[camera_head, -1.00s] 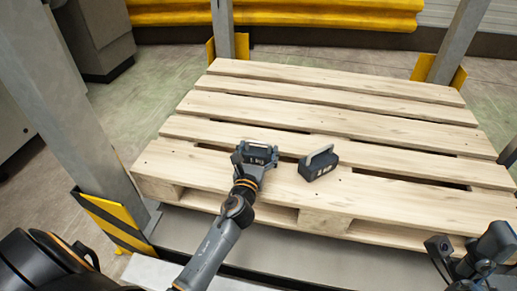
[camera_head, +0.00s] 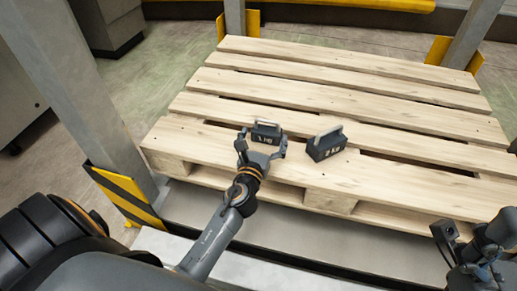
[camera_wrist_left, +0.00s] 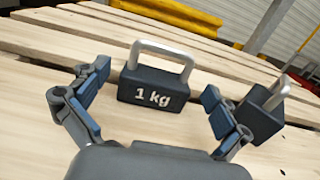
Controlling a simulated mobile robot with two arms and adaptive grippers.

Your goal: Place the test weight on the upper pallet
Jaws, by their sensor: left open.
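A dark test weight marked 1 kg (camera_head: 267,137), with a light metal handle, stands upright on the wooden pallet (camera_head: 310,90). It shows face-on in the left wrist view (camera_wrist_left: 153,92). My left gripper (camera_head: 263,147) is open just in front of it, with one finger to each side and gaps between the fingers and the weight. A second, similar dark weight (camera_head: 326,147) stands on the pallet to the right; it also shows in the left wrist view (camera_wrist_left: 260,115), partly behind the right finger. My right gripper (camera_head: 472,250) is at the lower right, away from the weights.
Grey metal posts (camera_head: 70,95) with yellow guards (camera_head: 125,197) stand at the pallet's corners. A yellow rail (camera_head: 300,5) runs behind. The pallet's far boards are bare.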

